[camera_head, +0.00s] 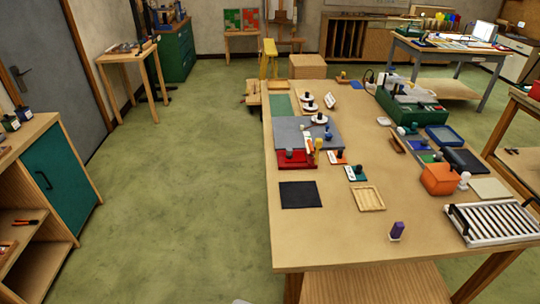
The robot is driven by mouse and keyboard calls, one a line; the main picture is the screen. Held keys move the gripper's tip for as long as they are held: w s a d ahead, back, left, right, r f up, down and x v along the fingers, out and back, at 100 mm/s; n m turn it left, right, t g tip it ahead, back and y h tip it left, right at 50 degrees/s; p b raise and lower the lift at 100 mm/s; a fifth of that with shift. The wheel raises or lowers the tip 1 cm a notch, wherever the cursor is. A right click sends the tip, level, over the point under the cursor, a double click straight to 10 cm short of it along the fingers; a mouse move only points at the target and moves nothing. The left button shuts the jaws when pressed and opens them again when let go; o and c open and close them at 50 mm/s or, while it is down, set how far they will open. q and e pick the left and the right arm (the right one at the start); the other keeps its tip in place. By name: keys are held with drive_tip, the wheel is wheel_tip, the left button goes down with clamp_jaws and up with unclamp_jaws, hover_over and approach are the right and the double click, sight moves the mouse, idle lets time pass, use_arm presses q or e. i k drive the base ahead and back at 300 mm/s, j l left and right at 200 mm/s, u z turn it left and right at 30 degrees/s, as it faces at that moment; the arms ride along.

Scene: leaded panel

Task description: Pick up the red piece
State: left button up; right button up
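A flat red piece (287,160) lies on the long wooden table, at the front left edge of a grey board (290,130). A dark rounded knob shows on or just behind it, and a small yellow upright object (317,150) stands at its right end. I cannot tell whether the red thing is one piece or a shallow tray. An orange-red piece (338,157) with a dark knob lies to its right, and a teal piece (355,173) with a dark knob lies nearer.
The table (330,235) has free room at its front left. A black mat (299,195), a wooden tray (368,198), a purple block (397,230), an orange bin (438,180) and a white slatted rack (492,222) stand on it. The green floor to its left is clear.

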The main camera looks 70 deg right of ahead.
sight(289, 156)
drive_tip(key=i+z, duration=0.3)
drive_tip(key=i, duration=0.15)
drive_tip(key=i+j+z, duration=0.15)
drive_tip(key=i+z, duration=0.15)
drive_tip(key=i+l+z, duration=0.1)
drive_tip(key=i+z, duration=0.15)
drive_tip(key=z, duration=0.2)
drive_tip(key=i+z, duration=0.3)
drive_tip(key=z, duration=0.15)
drive_tip(key=i+j+z, duration=0.15)
drive_tip(key=z, duration=0.35)
drive_tip(key=i+j+z, duration=0.25)
drive_tip(key=z, duration=0.2)
drive_tip(key=i+z, duration=0.25)
drive_tip(key=z, duration=0.2)
drive_tip(key=i+z, duration=0.25)
drive_tip(key=z, duration=0.25)
drive_tip(key=i+j+z, duration=0.2)
drive_tip(key=z, duration=0.25)
drive_tip(key=i+j+z, duration=0.15)
drive_tip(key=z, duration=0.3)
drive_tip(key=i+j+z, duration=0.25)
drive_tip(key=k+j, duration=0.05)
drive_tip(key=j, duration=0.05)
